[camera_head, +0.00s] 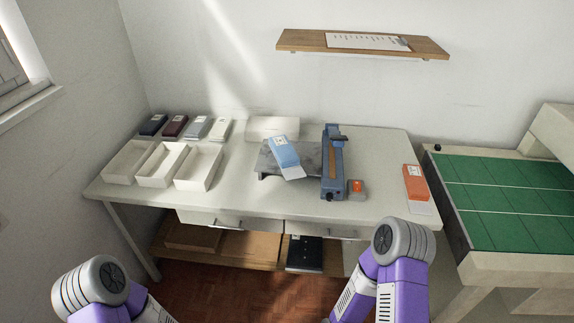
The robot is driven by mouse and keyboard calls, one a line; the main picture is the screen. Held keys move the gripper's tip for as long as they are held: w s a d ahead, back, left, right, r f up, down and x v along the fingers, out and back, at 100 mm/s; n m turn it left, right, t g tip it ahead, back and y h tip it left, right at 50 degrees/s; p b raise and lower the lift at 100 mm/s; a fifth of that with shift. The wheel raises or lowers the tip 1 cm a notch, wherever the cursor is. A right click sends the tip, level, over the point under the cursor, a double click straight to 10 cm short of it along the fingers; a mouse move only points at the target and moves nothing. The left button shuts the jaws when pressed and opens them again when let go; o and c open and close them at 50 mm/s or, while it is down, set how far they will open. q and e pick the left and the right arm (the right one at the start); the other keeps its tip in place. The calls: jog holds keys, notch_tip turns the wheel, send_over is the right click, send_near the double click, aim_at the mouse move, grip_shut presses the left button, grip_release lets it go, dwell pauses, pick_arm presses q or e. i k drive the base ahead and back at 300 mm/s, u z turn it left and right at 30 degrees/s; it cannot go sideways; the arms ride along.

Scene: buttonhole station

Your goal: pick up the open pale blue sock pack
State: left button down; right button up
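A pale blue sock pack (284,151) with a white label lies on a dark grey plate (308,160) on the table, just left of a blue press-like machine (333,165). It is tilted a little, and a pale open flap (293,172) sticks out at its near end. Neither gripper shows in the head view; only purple and grey parts of my two arms show at the bottom, well apart from the pack.
Three white open boxes (152,143) stand on the left of the table (240,199), with several packs (197,127) behind them. A white box (272,121) lies behind the plate. An orange pack (415,181) lies at the right. The front middle is clear.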

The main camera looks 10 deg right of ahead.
aim_at(289, 160)
jog(key=u, duration=0.75)
jog(key=i, duration=1.1)
jog(key=z, duration=0.45)
